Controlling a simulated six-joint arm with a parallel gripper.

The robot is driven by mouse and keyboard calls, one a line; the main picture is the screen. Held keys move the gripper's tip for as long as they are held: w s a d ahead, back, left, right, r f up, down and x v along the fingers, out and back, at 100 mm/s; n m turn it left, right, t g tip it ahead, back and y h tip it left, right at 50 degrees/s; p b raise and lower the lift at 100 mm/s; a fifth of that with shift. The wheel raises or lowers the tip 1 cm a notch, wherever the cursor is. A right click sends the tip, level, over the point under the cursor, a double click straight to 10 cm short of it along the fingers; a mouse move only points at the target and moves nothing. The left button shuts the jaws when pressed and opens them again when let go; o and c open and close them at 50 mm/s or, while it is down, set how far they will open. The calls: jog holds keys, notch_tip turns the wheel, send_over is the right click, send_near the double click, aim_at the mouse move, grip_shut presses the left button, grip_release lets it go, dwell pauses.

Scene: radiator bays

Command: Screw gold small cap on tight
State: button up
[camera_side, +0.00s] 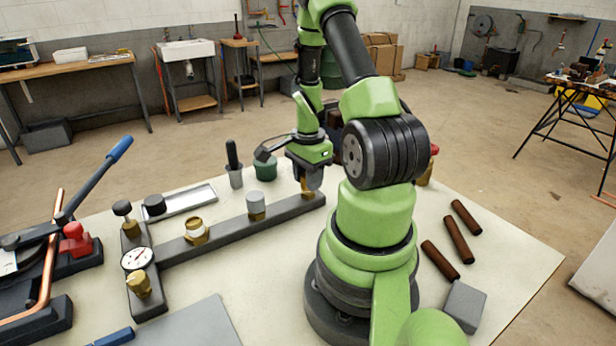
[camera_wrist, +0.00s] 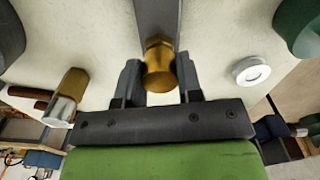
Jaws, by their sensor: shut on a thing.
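The gold small cap (camera_wrist: 159,72) is between the two fingers of my gripper (camera_wrist: 159,82) in the wrist view. It sits in line with a gold hex fitting at the end of a dark bar (camera_wrist: 158,15). In the side view my gripper (camera_side: 311,182) points down over the right end of this bar (camera_side: 228,220), shut on the cap. The fingers largely cover the cap there, with a little gold showing. The thread between cap and fitting is hidden, so I cannot tell how tightly it is seated.
A green pot (camera_side: 265,169) stands behind. Brown rods (camera_side: 458,239) lie right of my base.

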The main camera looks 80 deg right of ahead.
jog(key=m, duration=1.4)
jog(key=shift+m, duration=0.4)
jog(key=o, duration=0.9)
jog(key=shift+c, duration=0.2)
